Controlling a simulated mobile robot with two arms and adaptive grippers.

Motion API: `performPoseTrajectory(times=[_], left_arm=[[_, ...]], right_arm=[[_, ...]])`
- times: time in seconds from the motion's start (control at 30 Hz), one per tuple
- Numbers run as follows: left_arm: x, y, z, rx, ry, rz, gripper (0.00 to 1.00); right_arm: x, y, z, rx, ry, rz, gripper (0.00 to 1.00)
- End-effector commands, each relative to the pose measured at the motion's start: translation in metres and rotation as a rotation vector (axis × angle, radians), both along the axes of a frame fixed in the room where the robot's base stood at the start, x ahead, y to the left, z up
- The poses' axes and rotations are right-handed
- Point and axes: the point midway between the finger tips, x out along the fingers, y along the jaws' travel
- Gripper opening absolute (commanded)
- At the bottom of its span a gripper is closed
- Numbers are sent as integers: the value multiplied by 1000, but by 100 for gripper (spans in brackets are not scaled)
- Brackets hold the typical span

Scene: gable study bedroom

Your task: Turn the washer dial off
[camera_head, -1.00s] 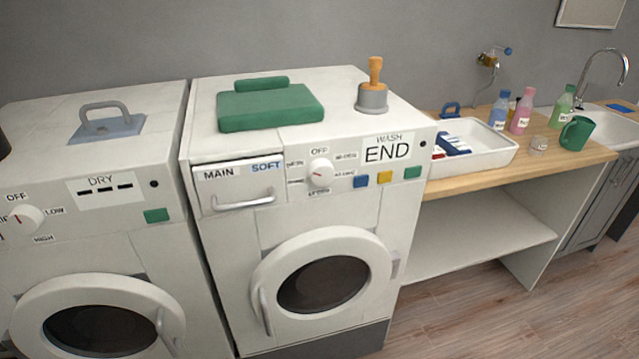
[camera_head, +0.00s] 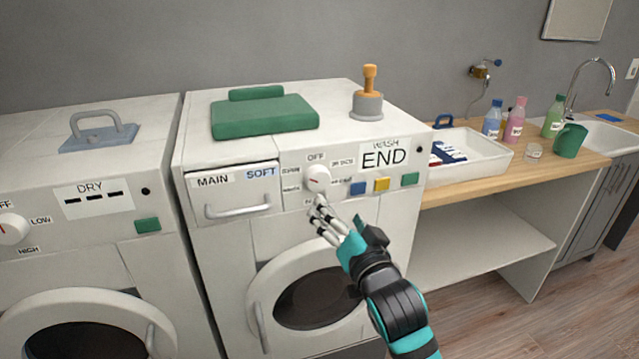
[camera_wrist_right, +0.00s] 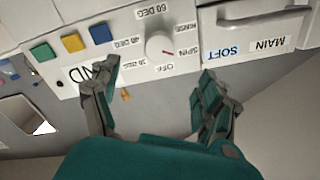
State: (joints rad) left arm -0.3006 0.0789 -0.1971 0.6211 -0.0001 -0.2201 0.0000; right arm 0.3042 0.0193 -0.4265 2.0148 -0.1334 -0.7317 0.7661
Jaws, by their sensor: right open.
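The washer (camera_head: 225,250) is white, and its panel display (camera_head: 384,158) reads WASH END. Its round white dial (camera_head: 317,178) has a red mark, with OFF printed above it in the head view. In the right wrist view, which looks upside down, the dial (camera_wrist_right: 162,45) lies ahead between the fingers. The red mark there is tilted and does not clearly line up with OFF. My right gripper (camera_head: 318,208) is open and empty just below and in front of the dial. Its fingers (camera_wrist_right: 159,68) appear apart from it. My left gripper is not in view.
A detergent drawer (camera_head: 232,192) is left of the dial. Coloured buttons (camera_head: 381,184) are to its right. A dryer (camera_head: 80,235) stands left. A white tray (camera_head: 470,155) is on the right counter.

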Motion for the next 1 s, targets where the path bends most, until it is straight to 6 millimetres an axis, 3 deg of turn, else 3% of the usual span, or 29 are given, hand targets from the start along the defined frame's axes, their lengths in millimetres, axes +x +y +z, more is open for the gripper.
performPoseTrajectory(times=[0.3, 0.5, 0.7, 1.0], left_arm=[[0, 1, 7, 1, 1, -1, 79], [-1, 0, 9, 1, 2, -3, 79], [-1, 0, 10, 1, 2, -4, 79], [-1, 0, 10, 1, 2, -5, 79]], right_arm=[[68, 22, 2, -2, 1, 0, 79], [100, 32, 1, -2, 1, 0, 79], [116, 38, 0, -1, 0, 0, 79], [119, 39, -1, -1, 0, -1, 79]])
